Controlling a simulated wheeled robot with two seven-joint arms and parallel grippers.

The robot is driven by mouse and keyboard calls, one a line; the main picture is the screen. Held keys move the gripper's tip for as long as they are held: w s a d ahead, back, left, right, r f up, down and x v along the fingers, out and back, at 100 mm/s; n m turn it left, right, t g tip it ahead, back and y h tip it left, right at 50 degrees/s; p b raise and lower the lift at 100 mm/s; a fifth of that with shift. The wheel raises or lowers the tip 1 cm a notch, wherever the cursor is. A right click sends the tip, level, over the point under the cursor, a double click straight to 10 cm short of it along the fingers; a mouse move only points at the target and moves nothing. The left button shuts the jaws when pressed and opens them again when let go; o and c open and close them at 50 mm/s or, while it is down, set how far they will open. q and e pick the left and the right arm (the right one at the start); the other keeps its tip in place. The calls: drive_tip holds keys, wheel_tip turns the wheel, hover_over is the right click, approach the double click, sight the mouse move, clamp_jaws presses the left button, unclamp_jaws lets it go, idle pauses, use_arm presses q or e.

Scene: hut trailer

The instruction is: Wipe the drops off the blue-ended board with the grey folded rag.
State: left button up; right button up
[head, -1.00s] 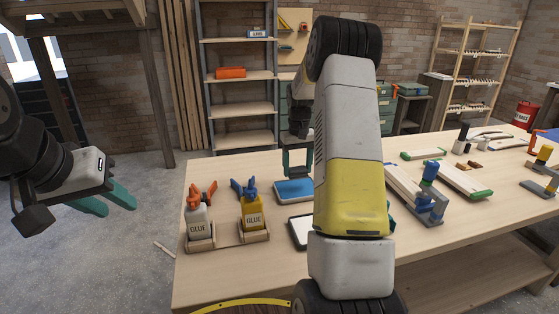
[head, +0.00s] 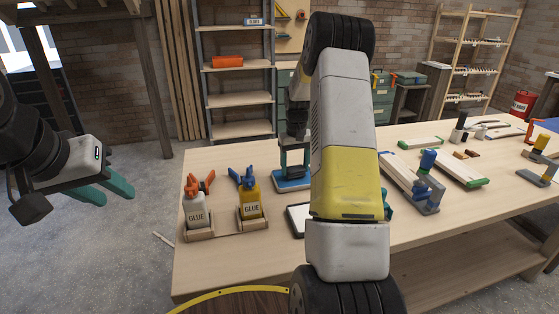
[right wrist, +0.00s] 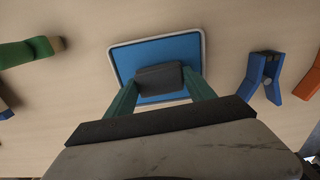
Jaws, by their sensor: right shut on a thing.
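My right gripper (head: 294,168) is shut on a dark grey folded rag (right wrist: 159,80), which sits between its teal fingers. The rag is over a blue tray (right wrist: 185,47) with a pale rim; the tray also shows in the head view (head: 284,185). I cannot tell whether rag and tray touch. A pale board (head: 393,163) lies right of my right arm, partly behind a blue clamp. My left gripper (head: 112,190) is open and empty, left of the table.
Two glue bottles (head: 196,208) (head: 251,200) stand in wooden holders at the front left. A dark-rimmed pad (head: 297,219) is partly hidden by my arm. Green-ended boards (head: 462,170) (head: 420,143) and the blue clamp (head: 428,185) are on the right.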

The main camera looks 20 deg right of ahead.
sight(295, 168)
drive_tip(key=shift+f, duration=0.6)
idle(1.5)
drive_tip(key=shift+r, duration=3.55)
